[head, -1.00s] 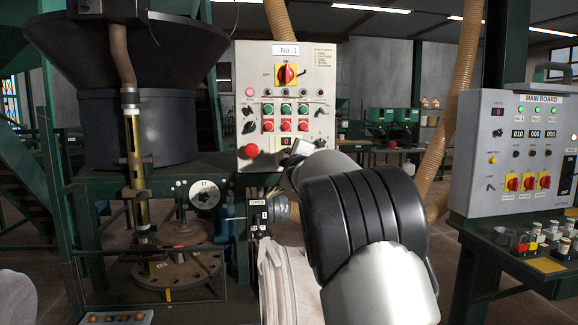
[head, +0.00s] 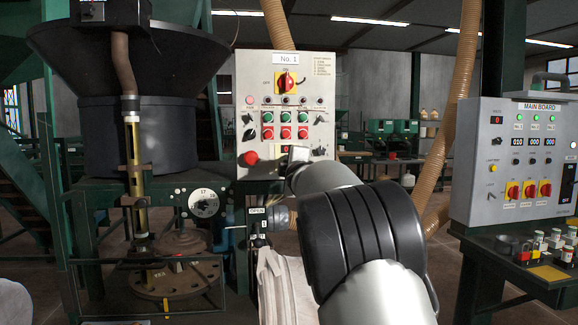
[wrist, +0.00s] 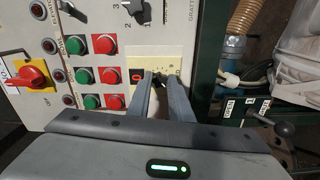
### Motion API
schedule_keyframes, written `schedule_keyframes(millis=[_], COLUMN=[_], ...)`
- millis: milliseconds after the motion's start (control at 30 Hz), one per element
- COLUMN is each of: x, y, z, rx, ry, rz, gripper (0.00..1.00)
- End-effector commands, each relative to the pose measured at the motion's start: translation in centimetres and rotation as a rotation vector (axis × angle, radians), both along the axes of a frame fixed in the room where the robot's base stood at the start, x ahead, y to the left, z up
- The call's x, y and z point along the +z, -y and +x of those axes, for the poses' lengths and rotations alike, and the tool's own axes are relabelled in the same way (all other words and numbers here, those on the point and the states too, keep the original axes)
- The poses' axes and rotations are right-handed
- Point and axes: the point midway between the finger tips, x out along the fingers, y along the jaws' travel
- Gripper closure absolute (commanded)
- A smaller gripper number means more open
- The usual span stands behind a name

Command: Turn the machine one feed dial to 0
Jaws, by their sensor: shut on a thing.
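The machine one panel (head: 262,64), marked "No. 1", stands upright in the middle of the head view. In the wrist view it appears turned sideways, with a cream plate (wrist: 165,59) and a small red readout (wrist: 138,76) that looks like 0. My gripper (wrist: 160,80) is shut on a small dark dial (wrist: 158,76) on that plate, which I take to be the feed dial. The fingers cover most of it, so its pointer setting cannot be read. In the head view my gripper (head: 298,154) is at the panel's lower part and hides the dial.
Green and red buttons (wrist: 92,74) and a red-yellow switch (wrist: 32,76) are close by on the panel. A numbered knob (wrist: 136,10) sits near the fingers. The main board (head: 520,150) stands at right. A hopper machine (head: 135,130) stands at left, with a white sack below the panel.

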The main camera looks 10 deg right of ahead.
Motion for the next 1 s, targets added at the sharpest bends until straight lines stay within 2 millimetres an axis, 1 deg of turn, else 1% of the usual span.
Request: schedule_keyframes(millis=[33,100,133,400,533,667,1000], x=[0.0,0.0,0.0,0.0,-0.1,-0.1,-0.1], y=[0.0,0.0,0.0,0.0,-0.2,-0.2,-0.2], z=[0.0,0.0,0.0,0.0,-0.8,-3.0,-11.5], rx=[0.0,0.0,0.0,0.0,0.002,0.003,0.005], ry=[0.001,0.001,0.001,0.001,0.0,0.002,0.004], rz=[-0.002,-0.001,-0.001,0.0,0.0,0.001,0.005], gripper=[0.76,0.64,0.62,0.62,0.62,0.62,0.62])
